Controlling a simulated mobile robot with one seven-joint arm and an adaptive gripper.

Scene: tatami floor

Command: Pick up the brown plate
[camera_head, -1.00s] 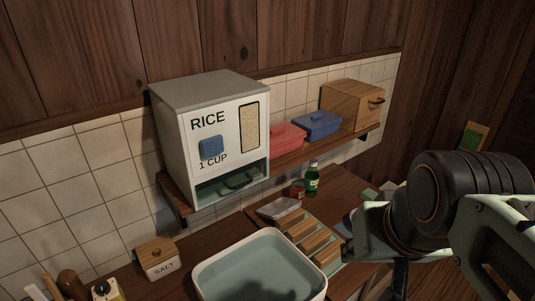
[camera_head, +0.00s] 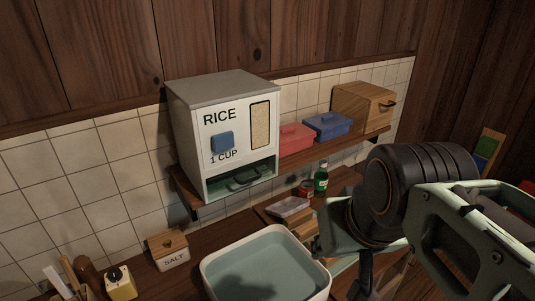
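I cannot make out a brown plate for certain in the head view. Brown wooden pieces (camera_head: 303,229) stand side by side on the counter behind the basin, partly hidden by my arm; I cannot tell whether any is a plate. My arm, with a black ribbed joint and pale green links, fills the right side and reaches down past the bottom edge. I cannot make out my gripper's fingers in this view.
A white basin (camera_head: 213,272) stands on the counter (camera_head: 205,240). A rice dispenser (camera_head: 222,170), red box (camera_head: 295,138), blue box (camera_head: 328,127) and wooden box (camera_head: 362,105) line the shelf. A salt box (camera_head: 170,252), clear tray (camera_head: 289,206) and green bottle (camera_head: 321,179) stand below.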

